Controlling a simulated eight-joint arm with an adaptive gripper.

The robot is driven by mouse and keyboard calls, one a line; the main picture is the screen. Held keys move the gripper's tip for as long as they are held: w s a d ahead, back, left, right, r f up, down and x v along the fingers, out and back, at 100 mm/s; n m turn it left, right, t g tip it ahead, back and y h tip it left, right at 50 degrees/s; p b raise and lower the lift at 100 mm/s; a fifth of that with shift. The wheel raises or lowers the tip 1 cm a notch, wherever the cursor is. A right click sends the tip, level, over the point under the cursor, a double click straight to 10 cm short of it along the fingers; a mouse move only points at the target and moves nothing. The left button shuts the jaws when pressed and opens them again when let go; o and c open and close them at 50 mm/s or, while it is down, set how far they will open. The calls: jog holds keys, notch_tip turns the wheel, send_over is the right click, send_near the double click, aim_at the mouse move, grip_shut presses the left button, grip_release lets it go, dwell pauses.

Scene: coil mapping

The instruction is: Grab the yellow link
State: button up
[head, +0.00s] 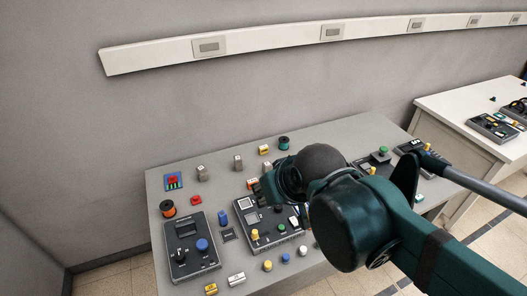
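Several small yellow pieces are on the grey table (160,196); I cannot tell for certain which is the yellow link. A yellow block with a dark mark (211,288) lies at the front left edge. Another yellow-topped block (264,150) stands near the back, and an orange-yellow block (252,184) is beside the end of my arm. A round yellow piece (268,266) stands at the front. My gripper (268,190) appears as a dark shape above the middle of the table, partly hidden by my arm; its fingers are not clear.
A second panel (270,240) is at the middle, partly under my arm. Spools (168,208), small blocks and a red button box (173,181) surround them. A white table (460,110) stands at right.

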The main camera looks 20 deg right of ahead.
jog(key=w+d+r+n+g+h, duration=0.1)
jog(key=w+d+r+n, duration=0.15)
jog(key=w, duration=0.45)
jog(key=w+d+r+n+g, duration=0.1)
jog(key=w+n, duration=0.2)
jog(key=w, duration=0.4)
jog(key=n+g+h, duration=0.4)
jog(key=n+g, duration=0.1)
jog(key=n, duration=0.8)
send_over(263, 150)
jog(key=w+a, duration=0.1)
jog(key=a, duration=0.1)
jog(key=f, duration=2.9)
jog(key=shift+w+d, duration=0.1)
jog(key=shift+d, duration=0.1)
jog(key=shift+f, duration=0.1)
jog(key=shift+x, duration=1.15)
